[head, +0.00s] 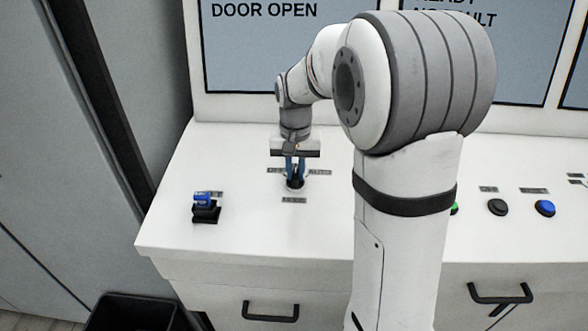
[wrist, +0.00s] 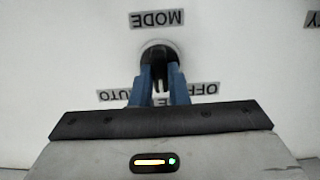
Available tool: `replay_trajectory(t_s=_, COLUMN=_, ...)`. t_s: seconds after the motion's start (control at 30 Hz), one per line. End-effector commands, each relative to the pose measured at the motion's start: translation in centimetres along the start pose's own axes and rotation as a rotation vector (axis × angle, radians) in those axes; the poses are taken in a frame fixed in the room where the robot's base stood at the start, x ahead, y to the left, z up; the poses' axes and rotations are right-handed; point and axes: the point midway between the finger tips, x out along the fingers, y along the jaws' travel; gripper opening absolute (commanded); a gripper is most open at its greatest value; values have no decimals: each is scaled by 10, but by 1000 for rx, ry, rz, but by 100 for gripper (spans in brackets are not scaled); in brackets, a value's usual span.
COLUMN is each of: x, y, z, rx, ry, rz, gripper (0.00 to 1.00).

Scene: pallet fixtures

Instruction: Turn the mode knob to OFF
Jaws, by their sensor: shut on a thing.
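The mode knob (wrist: 155,52) is a dark round knob on the white panel, partly hidden by my fingers. My gripper (wrist: 160,75) has blue fingers that are shut on the knob from above; in the head view my gripper (head: 295,176) points straight down at it. In the wrist view the MODE label (wrist: 156,19) appears upside down above the knob. The AUTO label (wrist: 115,95) is at lower left and the OFF label (wrist: 198,89) at lower right. A middle label is mostly covered by my fingers. I cannot tell where the knob points.
A blue-topped switch on a black base (head: 206,207) stands to the left. Black (head: 497,207) and blue (head: 545,208) buttons are to the right, with a green one (head: 455,208) partly behind my arm. A screen reading DOOR OPEN (head: 260,50) stands behind. A black bin (head: 132,312) is below.

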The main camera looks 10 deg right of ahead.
Motion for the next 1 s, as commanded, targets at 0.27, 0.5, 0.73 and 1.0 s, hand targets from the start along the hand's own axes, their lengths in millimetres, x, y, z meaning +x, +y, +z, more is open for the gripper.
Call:
replay_trajectory(t_s=0.27, x=0, y=0, z=-1, rx=-104, ry=3, rz=-3, gripper=0)
replay_trajectory(t_s=0.5, x=0, y=0, z=-1, rx=-293, ry=4, rz=-2, gripper=0)
replay_trajectory(t_s=0.73, x=0, y=1, z=-1, rx=-489, ry=4, rz=-1, gripper=0)
replay_trajectory(t_s=1.0, x=0, y=1, z=-2, rx=-670, ry=5, rz=-1, gripper=0)
